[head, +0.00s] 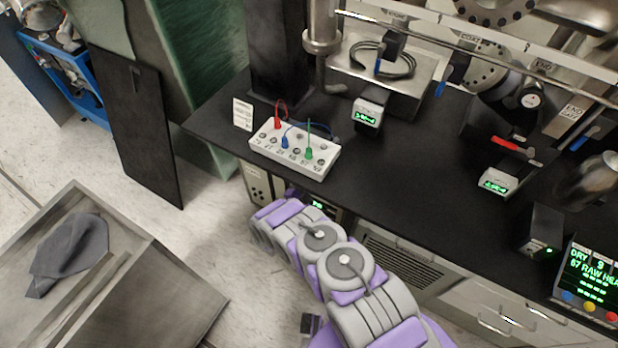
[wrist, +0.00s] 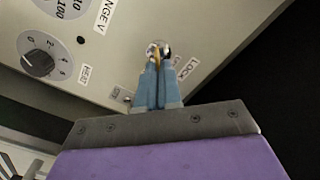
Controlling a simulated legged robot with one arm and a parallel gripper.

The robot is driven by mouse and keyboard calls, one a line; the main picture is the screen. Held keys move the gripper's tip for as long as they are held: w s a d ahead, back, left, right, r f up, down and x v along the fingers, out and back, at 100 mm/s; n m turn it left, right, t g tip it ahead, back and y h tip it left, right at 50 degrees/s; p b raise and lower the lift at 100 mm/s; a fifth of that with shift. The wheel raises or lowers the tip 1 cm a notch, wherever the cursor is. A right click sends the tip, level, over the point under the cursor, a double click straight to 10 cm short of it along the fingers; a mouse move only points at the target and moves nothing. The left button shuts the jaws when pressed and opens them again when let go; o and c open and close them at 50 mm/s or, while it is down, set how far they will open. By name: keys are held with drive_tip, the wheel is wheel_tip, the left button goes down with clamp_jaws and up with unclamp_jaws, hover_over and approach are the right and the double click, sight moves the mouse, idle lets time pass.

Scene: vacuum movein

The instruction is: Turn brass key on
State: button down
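The brass key (wrist: 155,53) sits in a lock on a beige panel (wrist: 120,60) in the wrist view, beside a label that reads LOCK. My gripper (wrist: 159,62) has its two blue fingers close together at the key, with the brass showing between their tips. It looks shut on the key; the fingers hide much of it, so its exact turn angle is hard to tell. In the head view my purple and grey arm reaches under the bench edge; the gripper and key are hidden there.
A dial (wrist: 38,62) is left of the lock on the panel. Above my arm is the black bench (head: 400,165) with a white jack box (head: 294,150) and colored leads. A metal cart (head: 150,290) with a grey cloth (head: 70,250) stands at left. Pale floor lies between.

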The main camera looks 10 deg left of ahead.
drive_tip(key=shift+s+d+f+m+b, duration=0.1)
drive_tip(key=shift+f+m+b, duration=0.2)
drive_tip(key=shift+m, duration=1.1)
drive_tip(key=shift+d+f+m+b, duration=0.1)
drive_tip(key=shift+m+b, duration=0.25)
drive_tip(key=shift+m, duration=1.05)
drive_tip(key=shift+s+f+m+b, duration=0.15)
drive_tip(key=shift+m+b, duration=0.2)
drive_tip(key=shift+m, duration=1.05)
drive_tip(key=c, duration=1.3)
unclamp_jaws()
drive_tip(key=shift+w, duration=0.1)
drive_tip(key=v, duration=1.7)
drive_tip(key=shift+a+b, duration=0.1)
drive_tip(key=shift+b, duration=0.2)
